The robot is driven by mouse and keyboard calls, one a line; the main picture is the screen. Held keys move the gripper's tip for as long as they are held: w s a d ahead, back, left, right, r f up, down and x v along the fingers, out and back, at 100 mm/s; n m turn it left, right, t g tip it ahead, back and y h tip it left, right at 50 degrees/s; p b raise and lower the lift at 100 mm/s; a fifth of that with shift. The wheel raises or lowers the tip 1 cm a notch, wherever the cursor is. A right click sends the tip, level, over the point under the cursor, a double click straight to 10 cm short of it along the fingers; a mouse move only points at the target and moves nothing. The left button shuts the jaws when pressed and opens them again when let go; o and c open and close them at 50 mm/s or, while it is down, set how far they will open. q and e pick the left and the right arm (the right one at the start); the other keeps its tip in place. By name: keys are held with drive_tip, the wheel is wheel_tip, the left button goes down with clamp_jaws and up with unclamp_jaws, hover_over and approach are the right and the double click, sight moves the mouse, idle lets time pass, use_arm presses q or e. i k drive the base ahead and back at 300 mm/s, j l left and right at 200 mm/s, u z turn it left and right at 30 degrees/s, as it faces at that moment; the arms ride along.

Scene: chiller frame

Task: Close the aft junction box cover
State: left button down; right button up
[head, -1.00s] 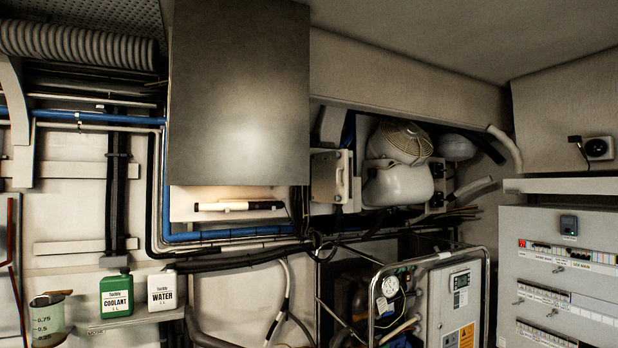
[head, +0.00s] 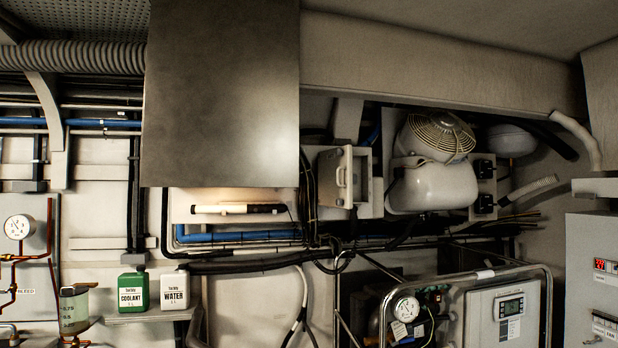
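A small pale box (head: 330,178), which looks like the junction box, is on the back wall to the right of the large grey cabinet. Its cover (head: 345,178) carries a handle and appears swung out toward me, seen at a steep angle. The box's inside is mostly hidden, and I cannot tell how wide the cover stands open. No label on it is readable. Neither of my grippers is in view.
A large grey cabinet (head: 220,95) hangs in front at upper left. A white tank with a fan guard (head: 435,165) is right of the box. Cables (head: 335,250) hang below it. A tubular frame (head: 500,268) stands lower right. Coolant (head: 132,290) and water (head: 174,288) containers sit on a shelf.

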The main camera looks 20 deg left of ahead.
sight(335, 172)
drive_tip(key=i+l+u, duration=0.2)
drive_tip(key=l, duration=0.15)
drive_tip(key=i+l+u, duration=0.2)
drive_tip(key=l, duration=0.15)
drive_tip(key=l+u, duration=0.2)
drive_tip(key=l, duration=0.2)
